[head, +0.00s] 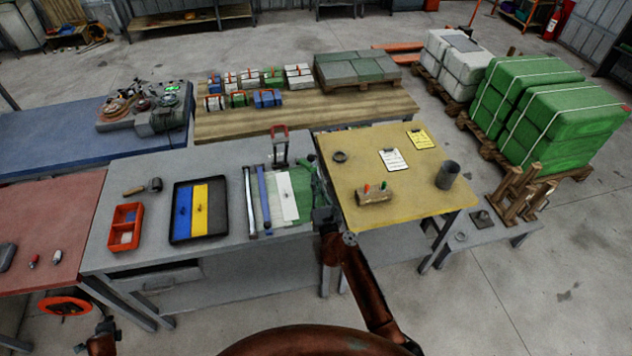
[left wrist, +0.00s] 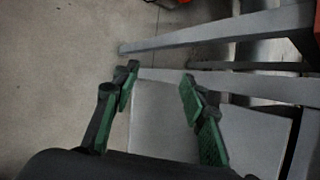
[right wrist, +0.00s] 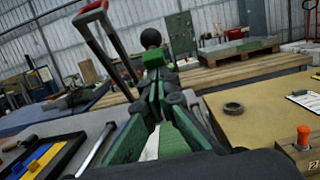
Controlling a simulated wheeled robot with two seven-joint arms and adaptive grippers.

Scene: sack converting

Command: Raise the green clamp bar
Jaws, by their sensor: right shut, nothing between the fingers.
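In the right wrist view a green block with a black ball knob (right wrist: 151,40) stands just beyond my right fingertips; it looks like the end of the green clamp bar. I cannot tell whether the fingers touch it. My right gripper (right wrist: 160,98) is shut and empty, low over the bench. In the head view my right gripper (head: 316,180) is at the bench's right end, beside a white strip (head: 280,194) on a green plate. Green parts there overlap, so bar and fingers are hard to separate. My left gripper (left wrist: 158,85) is open and empty, over floor and bench legs.
A red-handled upright frame (head: 279,147) stands behind the plate. Metal bars (head: 250,203) and a black tray (head: 219,235) of blue and yellow pieces lie left of it. The yellow table (head: 400,208) adjoins on the right, with a wooden block (head: 374,196) near its front.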

